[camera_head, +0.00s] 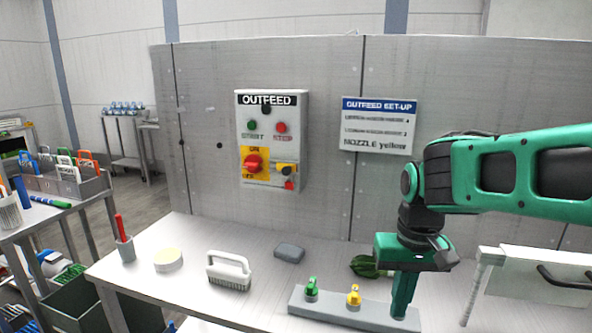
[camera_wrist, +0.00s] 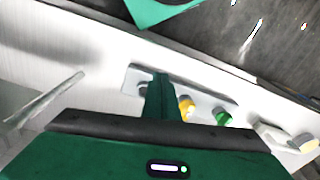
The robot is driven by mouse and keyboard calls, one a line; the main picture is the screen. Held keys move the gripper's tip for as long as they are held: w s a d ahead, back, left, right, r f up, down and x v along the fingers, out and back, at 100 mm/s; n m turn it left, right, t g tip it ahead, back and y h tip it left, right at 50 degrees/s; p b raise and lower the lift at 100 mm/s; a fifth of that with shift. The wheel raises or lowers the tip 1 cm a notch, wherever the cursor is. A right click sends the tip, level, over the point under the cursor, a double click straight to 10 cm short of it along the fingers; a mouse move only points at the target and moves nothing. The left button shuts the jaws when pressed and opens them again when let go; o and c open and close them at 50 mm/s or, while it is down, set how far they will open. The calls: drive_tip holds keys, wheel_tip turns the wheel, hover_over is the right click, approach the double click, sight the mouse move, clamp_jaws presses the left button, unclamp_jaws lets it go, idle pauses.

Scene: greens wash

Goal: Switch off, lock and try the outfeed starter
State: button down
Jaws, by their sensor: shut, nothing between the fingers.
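The outfeed starter (camera_head: 300,130) is a grey box on the upright metal panel. It has a green start button (camera_head: 252,126), a red stop button (camera_head: 281,128) and a red rotary switch (camera_head: 253,163) on a yellow plate marked ON. I cannot tell which way the switch points. A yellow and black piece (camera_head: 284,169) with a small red part below it is beside the switch. I cannot make out a separate lock. My gripper (camera_head: 403,306) is shut and empty, pointing down at the right end of the nozzle block, well apart from the starter. Its fingers show in the wrist view (camera_wrist: 161,98).
The grey block (camera_head: 330,306) holds a green nozzle (camera_head: 311,288) and a yellow nozzle (camera_head: 353,296). A white brush (camera_head: 229,270), grey block-like piece (camera_head: 289,252), round pad (camera_head: 168,260) and green leaves (camera_head: 366,266) lie on the bench. A set-up sign (camera_head: 379,126) hangs right of the starter.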

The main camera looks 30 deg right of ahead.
drive_tip(key=w+r+m+t, duration=0.2)
drive_tip(key=w+r+t, duration=0.5)
drive_tip(key=w+r, duration=1.8)
drive_tip(key=w+a+f, duration=0.3)
drive_tip(key=w+f, duration=0.4)
drive_tip(key=w, duration=0.3)
drive_tip(key=shift+f, duration=0.4)
drive_tip(key=shift+d, duration=0.1)
